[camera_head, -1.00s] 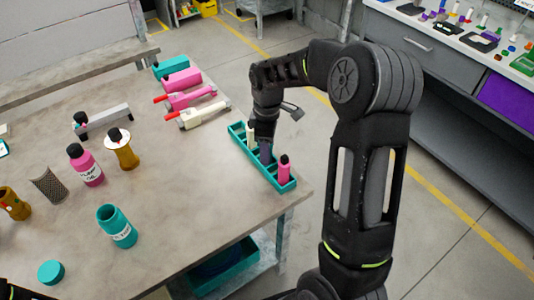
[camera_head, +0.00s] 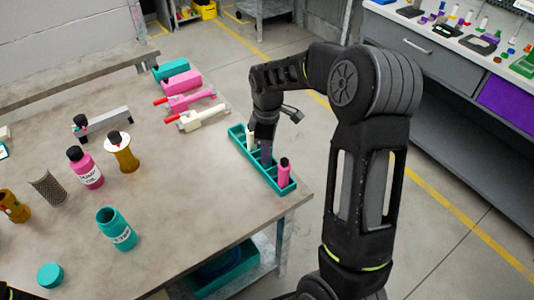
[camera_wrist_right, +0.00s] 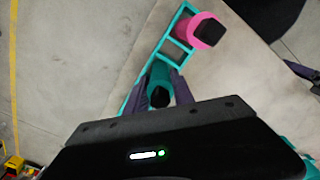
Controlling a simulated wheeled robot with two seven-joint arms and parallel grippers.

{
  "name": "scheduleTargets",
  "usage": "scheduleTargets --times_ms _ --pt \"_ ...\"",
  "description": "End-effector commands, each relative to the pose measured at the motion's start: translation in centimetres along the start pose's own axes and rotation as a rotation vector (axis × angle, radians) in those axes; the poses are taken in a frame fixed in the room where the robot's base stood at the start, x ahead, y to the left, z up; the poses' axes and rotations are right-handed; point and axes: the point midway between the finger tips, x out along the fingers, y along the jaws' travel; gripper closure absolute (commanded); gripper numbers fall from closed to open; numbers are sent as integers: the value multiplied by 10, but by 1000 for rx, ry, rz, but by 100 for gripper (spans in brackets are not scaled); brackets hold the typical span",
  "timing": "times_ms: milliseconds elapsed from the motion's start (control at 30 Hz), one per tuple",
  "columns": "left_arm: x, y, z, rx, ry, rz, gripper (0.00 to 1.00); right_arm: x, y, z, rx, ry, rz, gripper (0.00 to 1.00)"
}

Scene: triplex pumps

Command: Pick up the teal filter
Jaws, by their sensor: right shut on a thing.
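The teal filter (camera_wrist_right: 160,71), with a dark round top, shows in the right wrist view between the two purple-grey fingers of my right gripper (camera_wrist_right: 161,95). The fingers are shut on its sides. In the head view my right gripper (camera_head: 264,142) points down over the teal rack (camera_head: 239,142) at the table's right edge, and the filter is mostly hidden there by the gripper. I cannot tell how far it is clear of its slot. My left gripper is out of view.
An open teal jar (camera_head: 116,229), a pink oil bottle (camera_head: 85,168) and a pink tool (camera_head: 190,97) stand on the table (camera_head: 185,200). The front middle is clear.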

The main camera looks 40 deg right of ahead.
Motion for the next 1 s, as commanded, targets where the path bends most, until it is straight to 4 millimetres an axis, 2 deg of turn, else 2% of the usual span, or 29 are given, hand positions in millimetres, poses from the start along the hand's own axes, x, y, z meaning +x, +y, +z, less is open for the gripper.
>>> scheduleTargets --times_ms 167,633,800,1000 --pt "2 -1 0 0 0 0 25 -11 1 -1 -1 2 3 100" --pt "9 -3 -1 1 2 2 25 -92 0 -1 0 3 3 100" --pt "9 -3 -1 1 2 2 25 -100 0 0 0 1 0 100" --pt "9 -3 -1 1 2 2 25 -100 0 0 0 1 0 100"
